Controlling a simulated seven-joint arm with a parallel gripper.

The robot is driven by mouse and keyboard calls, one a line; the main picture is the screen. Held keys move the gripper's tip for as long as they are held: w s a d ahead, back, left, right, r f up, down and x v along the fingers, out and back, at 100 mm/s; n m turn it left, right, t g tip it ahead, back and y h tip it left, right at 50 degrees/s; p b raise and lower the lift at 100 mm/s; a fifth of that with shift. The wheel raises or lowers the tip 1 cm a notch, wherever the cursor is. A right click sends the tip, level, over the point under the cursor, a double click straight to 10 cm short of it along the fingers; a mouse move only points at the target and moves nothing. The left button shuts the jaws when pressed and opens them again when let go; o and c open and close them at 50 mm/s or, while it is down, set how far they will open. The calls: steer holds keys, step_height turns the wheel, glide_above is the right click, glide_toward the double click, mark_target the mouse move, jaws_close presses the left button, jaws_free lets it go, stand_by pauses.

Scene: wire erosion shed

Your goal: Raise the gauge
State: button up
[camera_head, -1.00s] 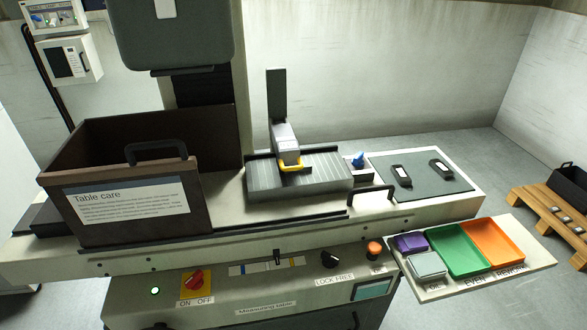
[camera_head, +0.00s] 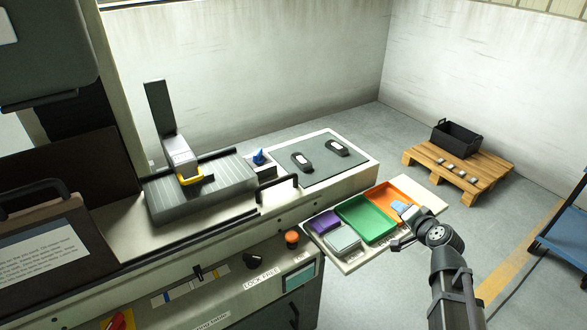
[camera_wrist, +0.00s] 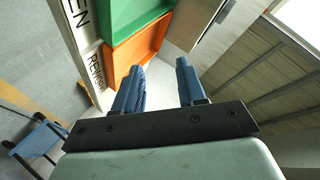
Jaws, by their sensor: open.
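What looks like the gauge is a silver block (camera_head: 180,152) with a yellow handle (camera_head: 190,178) at its front and a tall dark plate (camera_head: 158,110) behind it. It stands on a grooved grey bed (camera_head: 215,185) on the machine table, left of centre in the head view. The gauge is not in the wrist view.
The shelf holds a purple tray (camera_head: 324,222), grey tray (camera_head: 342,239), green tray (camera_head: 366,218) and orange tray (camera_head: 388,193). A dark bar handle (camera_head: 277,186) and small blue piece (camera_head: 258,156) stand near the bed. A pallet (camera_head: 470,165) stands back right.

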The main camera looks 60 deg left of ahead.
steer(key=s+a+r+g+y, duration=0.1)
steer(key=s+a+r+g, duration=0.15)
steer(key=s+a, duration=0.55)
steer(key=s+a+r+g+y, duration=0.15)
steer(key=s+a+r, duration=0.3)
steer(key=s, duration=0.65)
steer(key=n+g, duration=0.1)
steer(key=g, duration=0.6)
glide_toward(193, 180)
steer(key=x, duration=1)
steer(key=shift+w+a+f, duration=0.15)
steer(key=shift+a+f, duration=0.05)
steer(key=shift+a, duration=0.05)
jaws_close()
